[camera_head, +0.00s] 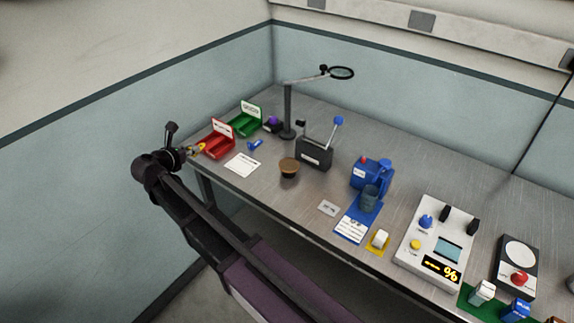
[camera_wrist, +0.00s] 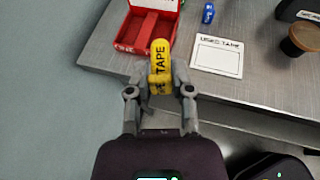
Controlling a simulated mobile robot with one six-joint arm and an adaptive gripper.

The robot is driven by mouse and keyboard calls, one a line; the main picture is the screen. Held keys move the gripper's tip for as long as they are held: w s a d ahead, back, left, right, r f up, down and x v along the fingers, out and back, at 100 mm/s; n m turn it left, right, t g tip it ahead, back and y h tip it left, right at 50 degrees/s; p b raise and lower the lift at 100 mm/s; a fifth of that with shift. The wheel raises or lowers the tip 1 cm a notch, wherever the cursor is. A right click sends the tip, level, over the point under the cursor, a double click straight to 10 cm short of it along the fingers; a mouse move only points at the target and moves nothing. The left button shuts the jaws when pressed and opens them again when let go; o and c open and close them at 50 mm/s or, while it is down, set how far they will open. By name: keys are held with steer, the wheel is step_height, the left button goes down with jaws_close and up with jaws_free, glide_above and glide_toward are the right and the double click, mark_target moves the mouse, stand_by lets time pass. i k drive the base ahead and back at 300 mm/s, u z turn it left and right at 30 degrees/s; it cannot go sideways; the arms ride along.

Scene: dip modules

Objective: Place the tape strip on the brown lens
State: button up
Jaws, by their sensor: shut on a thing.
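My gripper (camera_wrist: 160,82) is shut on a yellow tape strip (camera_wrist: 161,55) with black "TAPE" lettering, which sticks out forward from the fingertips. In the head view my gripper (camera_head: 190,151) is at the far left end of the table, by the red tray, and the tape strip (camera_head: 201,147) shows as a small yellow patch. The brown lens (camera_head: 289,167) is a round brown-topped disc on a dark base on the table, well to the right of my gripper. It also shows at the right edge of the wrist view (camera_wrist: 306,37), partly cut off.
A red tray (camera_head: 218,151) and green tray (camera_head: 244,124) stand at the left. A white "USED TAPE" card (camera_head: 242,165) lies between the red tray and lens. A black box with a blue-knobbed lever (camera_head: 314,154) stands behind the lens.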

mark_target(289, 164)
steer(key=u, duration=0.1)
steer(key=k, duration=1.35)
steer(key=z, duration=0.55)
steer(key=i, duration=1)
steer(key=z, duration=0.1)
